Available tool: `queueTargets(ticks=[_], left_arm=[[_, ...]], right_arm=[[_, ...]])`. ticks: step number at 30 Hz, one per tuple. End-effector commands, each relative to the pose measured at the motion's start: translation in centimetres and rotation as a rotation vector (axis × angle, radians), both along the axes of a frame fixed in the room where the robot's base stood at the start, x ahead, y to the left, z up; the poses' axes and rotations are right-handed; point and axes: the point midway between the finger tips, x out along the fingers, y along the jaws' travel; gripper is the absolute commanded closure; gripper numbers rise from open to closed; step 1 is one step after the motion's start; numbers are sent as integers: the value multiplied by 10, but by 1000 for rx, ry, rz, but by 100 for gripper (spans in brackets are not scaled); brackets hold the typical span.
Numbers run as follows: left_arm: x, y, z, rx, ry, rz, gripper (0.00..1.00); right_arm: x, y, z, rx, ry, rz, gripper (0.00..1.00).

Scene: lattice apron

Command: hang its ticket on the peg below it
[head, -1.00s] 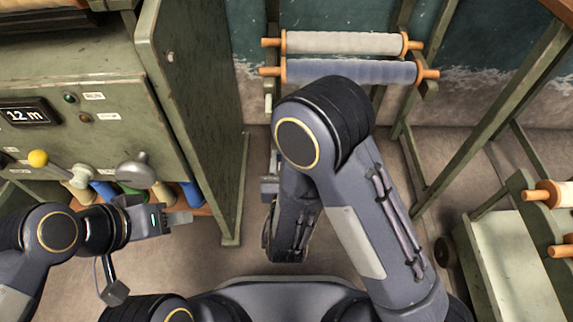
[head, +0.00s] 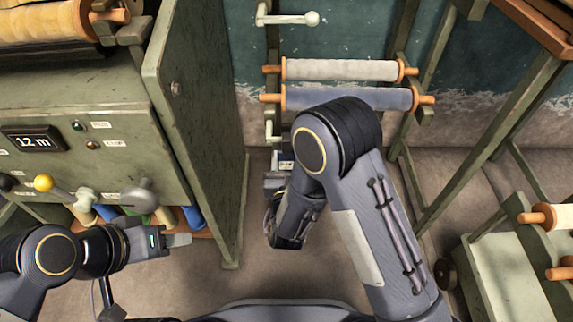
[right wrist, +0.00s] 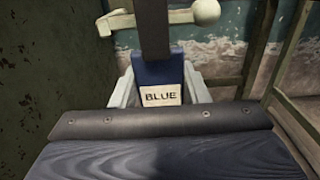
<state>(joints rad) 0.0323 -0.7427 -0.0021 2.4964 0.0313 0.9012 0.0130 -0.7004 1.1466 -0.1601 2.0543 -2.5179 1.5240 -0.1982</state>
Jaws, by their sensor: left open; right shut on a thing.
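The ticket (right wrist: 161,94) is a blue tag with a pale label reading BLUE, held upright between the fingers in the right wrist view. In the head view the ticket (head: 287,164) shows only as a small patch. My right gripper (head: 284,168) is shut on it, below the rolls. A blue roll (head: 345,98) lies on the rack under a white roll (head: 340,70). A pale peg (head: 273,132) shows just below the blue roll's left end. A ball-ended pale peg (right wrist: 180,17) is beyond the ticket, apart from it. My left gripper (head: 184,240) is open and empty.
A green machine cabinet (head: 205,150) stands close on the left of my right gripper. Another ball-ended peg (head: 290,18) is above the rolls. A green frame and cart (head: 510,270) stand on the right. Bare floor lies between.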

Motion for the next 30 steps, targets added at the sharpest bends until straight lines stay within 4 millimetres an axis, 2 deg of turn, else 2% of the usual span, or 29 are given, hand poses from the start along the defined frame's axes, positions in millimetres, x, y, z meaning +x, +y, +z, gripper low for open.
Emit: queueTargets(ticks=[8,9,13,26,27,30], left_arm=[[0,0,6,0,0,0,56],[0,0,-2,0,0,0,56],[0,0,-8,0,0,0,56],[0,0,-10,0,0,0,56],[0,0,-10,0,0,0,56],[0,0,-10,0,0,0,56]], right_arm=[[22,-1,1,1,0,-2,81],[21,0,-7,0,0,-1,81],[21,0,-11,0,0,0,81],[21,0,-13,0,0,-1,81],[21,0,-13,0,0,-1,57],[21,0,-13,0,0,-1,44]])
